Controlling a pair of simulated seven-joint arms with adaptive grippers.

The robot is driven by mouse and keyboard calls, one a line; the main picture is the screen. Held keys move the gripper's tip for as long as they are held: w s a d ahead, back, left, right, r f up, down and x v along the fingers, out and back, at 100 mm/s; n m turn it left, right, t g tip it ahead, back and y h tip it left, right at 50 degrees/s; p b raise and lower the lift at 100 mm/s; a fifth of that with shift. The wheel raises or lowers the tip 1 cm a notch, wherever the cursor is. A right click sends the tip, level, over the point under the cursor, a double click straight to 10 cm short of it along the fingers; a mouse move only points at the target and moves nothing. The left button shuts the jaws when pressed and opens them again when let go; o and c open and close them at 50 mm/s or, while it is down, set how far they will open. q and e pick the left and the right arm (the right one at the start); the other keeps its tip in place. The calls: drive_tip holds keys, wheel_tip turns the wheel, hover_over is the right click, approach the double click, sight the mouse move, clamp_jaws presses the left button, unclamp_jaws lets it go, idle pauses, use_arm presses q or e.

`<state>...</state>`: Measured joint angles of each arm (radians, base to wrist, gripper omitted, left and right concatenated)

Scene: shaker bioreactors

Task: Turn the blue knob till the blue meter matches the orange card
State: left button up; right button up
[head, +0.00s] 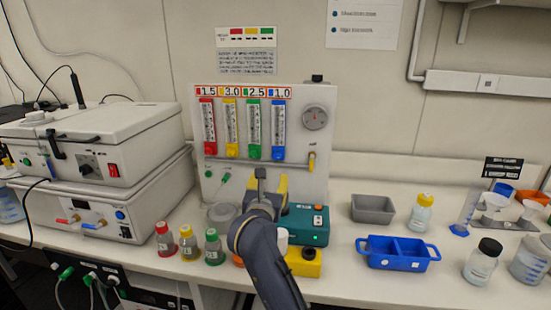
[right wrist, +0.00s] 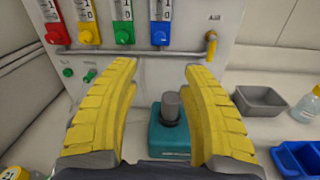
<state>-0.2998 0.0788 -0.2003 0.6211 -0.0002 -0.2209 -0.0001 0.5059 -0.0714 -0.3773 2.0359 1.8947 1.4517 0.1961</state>
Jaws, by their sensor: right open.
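The blue meter (head: 279,118) is the rightmost of several upright flow meters on the white panel. Its blue knob (head: 278,154) is at its foot and also shows in the right wrist view (right wrist: 159,34). The card (head: 280,92) above the blue meter reads 1.0 in an orange-red frame. The meter's float level is too small to read. My right gripper (head: 266,182) is in front of the panel, lower than the knob. In the right wrist view its yellow fingers (right wrist: 162,68) are wide apart and empty, with the knob beyond them. My left gripper is not in view.
A teal device (head: 306,225) with a grey cylinder (right wrist: 172,106) stands below the open fingers. A metal rail (right wrist: 130,51) crosses the panel under the knobs. Red, yellow and green capped bottles (head: 188,243) stand left; a grey tray (head: 373,209) and blue tray (head: 398,253) stand right.

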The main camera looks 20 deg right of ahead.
sight(277, 157)
drive_tip(key=x, duration=1.7)
drive_tip(key=shift+d, duration=0.1)
drive_tip(key=shift+o, duration=0.2)
clamp_jaws()
